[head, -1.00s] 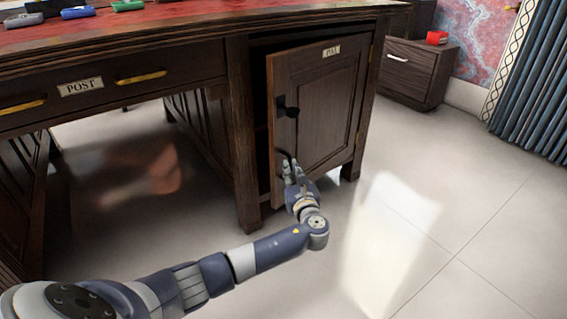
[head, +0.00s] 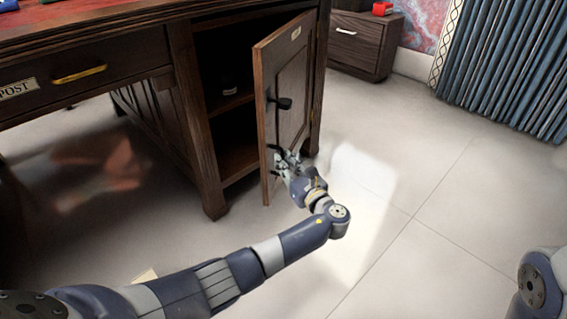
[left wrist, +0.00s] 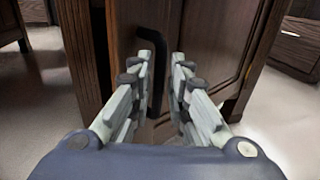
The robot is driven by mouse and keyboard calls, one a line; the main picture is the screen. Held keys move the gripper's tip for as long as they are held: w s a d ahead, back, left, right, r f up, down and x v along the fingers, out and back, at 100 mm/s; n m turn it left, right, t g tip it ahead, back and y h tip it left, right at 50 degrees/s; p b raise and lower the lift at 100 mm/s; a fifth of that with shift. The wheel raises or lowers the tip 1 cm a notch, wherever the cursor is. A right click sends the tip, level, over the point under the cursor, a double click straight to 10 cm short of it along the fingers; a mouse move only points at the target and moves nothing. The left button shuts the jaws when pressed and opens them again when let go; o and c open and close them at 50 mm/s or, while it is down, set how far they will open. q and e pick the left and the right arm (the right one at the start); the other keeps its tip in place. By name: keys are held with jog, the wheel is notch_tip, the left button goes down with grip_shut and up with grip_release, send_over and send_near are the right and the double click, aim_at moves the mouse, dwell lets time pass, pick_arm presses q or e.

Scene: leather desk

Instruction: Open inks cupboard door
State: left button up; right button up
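The dark wooden cupboard door (head: 288,75) with a small pale label near its top stands partly open, swung out on its right side. My left gripper (head: 284,160) is at this handle, on the outer face of the door. In the left wrist view its fingers (left wrist: 162,62) lie on either side of the handle with a gap between them. Whether both touch the handle is unclear. My right gripper is out of view.
The cupboard's inside (head: 228,75) shows a shelf and a small dark item. A drawer marked POST (head: 80,74) is to the left. A low cabinet (head: 362,45) stands behind right, near a blue curtain (head: 510,65). The floor right of the door is clear.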

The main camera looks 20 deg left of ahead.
pick_arm(q)
jog(key=shift+o, duration=0.2)
jog(key=v, duration=1.2)
